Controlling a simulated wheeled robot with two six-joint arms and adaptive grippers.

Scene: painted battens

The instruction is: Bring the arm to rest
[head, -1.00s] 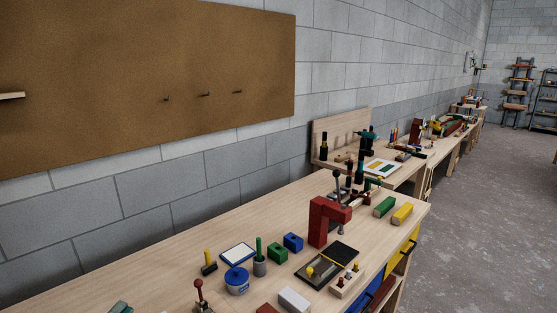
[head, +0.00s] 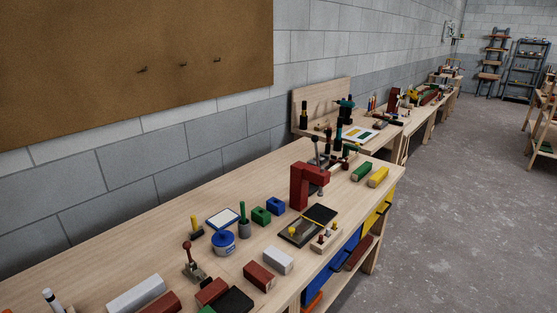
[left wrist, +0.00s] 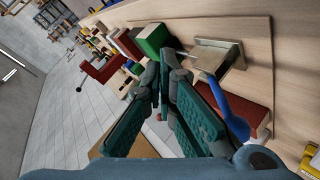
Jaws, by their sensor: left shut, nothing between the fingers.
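My left gripper (left wrist: 160,85) shows in the left wrist view, with its teal-padded fingers shut and nothing between them. Its tips are in front of a workbench (left wrist: 255,45) seen tilted on its side. A green block (left wrist: 152,40), a grey metal fixture (left wrist: 215,57), a blue curved piece (left wrist: 228,112) and a dark red block (left wrist: 247,108) show around and beyond the fingers; I cannot tell how far away they are. Neither gripper shows in the head view, and my right gripper is in no view.
The long bench (head: 130,240) carries a red press (head: 307,185), a blue tub (head: 223,243), a toggle clamp (head: 192,265) and several painted blocks. A brown pegboard (head: 130,60) hangs on the block wall. The concrete floor (head: 450,210) to the right is open.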

